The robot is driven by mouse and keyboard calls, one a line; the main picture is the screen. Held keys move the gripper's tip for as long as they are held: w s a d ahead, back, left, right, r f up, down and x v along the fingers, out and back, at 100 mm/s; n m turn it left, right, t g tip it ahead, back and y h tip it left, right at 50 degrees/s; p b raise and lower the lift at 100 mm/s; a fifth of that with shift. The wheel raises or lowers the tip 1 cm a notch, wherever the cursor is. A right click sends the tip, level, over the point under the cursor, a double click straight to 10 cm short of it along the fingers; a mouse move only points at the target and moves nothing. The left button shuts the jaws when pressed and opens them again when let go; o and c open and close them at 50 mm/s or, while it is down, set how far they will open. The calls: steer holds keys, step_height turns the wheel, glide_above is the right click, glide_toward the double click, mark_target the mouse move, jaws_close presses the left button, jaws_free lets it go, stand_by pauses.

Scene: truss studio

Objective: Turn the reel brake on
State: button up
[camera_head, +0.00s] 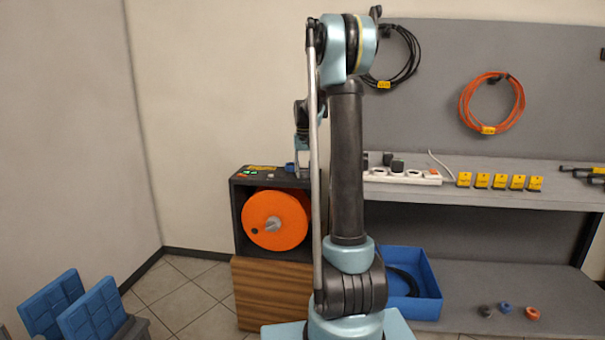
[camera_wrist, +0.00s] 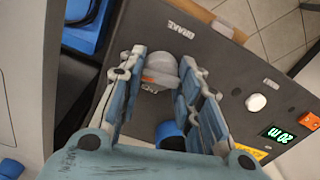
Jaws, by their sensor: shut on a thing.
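The reel brake knob (camera_wrist: 160,68) is a grey rounded knob with an orange band, beside the label BRAKE on the dark top panel (camera_wrist: 218,62) of the reel box. My gripper (camera_wrist: 162,58) has its fingers on both sides of the knob and is shut on it. In the head view my gripper (camera_head: 303,172) is at the top of the reel box (camera_head: 240,217), partly hidden by my arm. The orange reel (camera_head: 276,220) sits in the box. Which setting the knob points to cannot be told.
A blue cylinder (camera_wrist: 170,134) stands on the panel close to my fingers. A white button (camera_wrist: 256,102), an orange switch (camera_wrist: 308,121) and a green display (camera_wrist: 277,134) are to the right. A bench (camera_head: 500,195) with a power strip (camera_head: 402,177) is right of the box.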

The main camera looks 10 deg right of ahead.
steer(key=shift+m, duration=1.2)
steer(key=o, duration=1)
steer(key=shift+o, duration=0.2)
step_height(320, 180, up, 12)
steer(key=shift+f, duration=0.1)
